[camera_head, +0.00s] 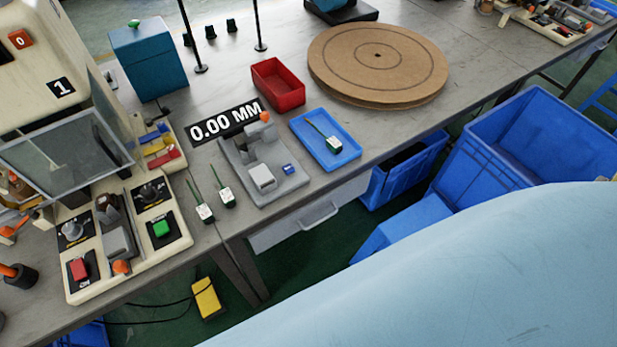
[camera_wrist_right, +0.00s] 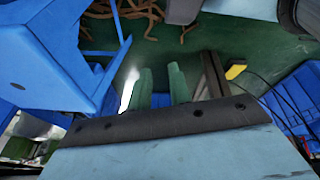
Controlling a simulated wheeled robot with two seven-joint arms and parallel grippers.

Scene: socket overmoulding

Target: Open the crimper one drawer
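A cream machine marked with a "1" sign (camera_head: 61,88) stands at the left of the head view, with a clear guard (camera_head: 66,150) on its front. A pale grey drawer (camera_head: 290,228) with a bar handle (camera_head: 320,217) sits under the bench edge, right of the table leg. It looks shut. Which drawer belongs to crimper one cannot be told for certain. My right gripper (camera_wrist_right: 160,72) shows only in the right wrist view, its two green fingers apart with nothing between them. It points over the green floor. My left gripper is not in view.
Blue crates (camera_head: 530,135) stand right of the drawer, and one fills the wrist view's left side (camera_wrist_right: 50,50). A yellow pedal box (camera_head: 206,298) with cables lies on the floor. A large light-blue surface, likely my arm, covers the lower right. Floor below the drawer looks clear.

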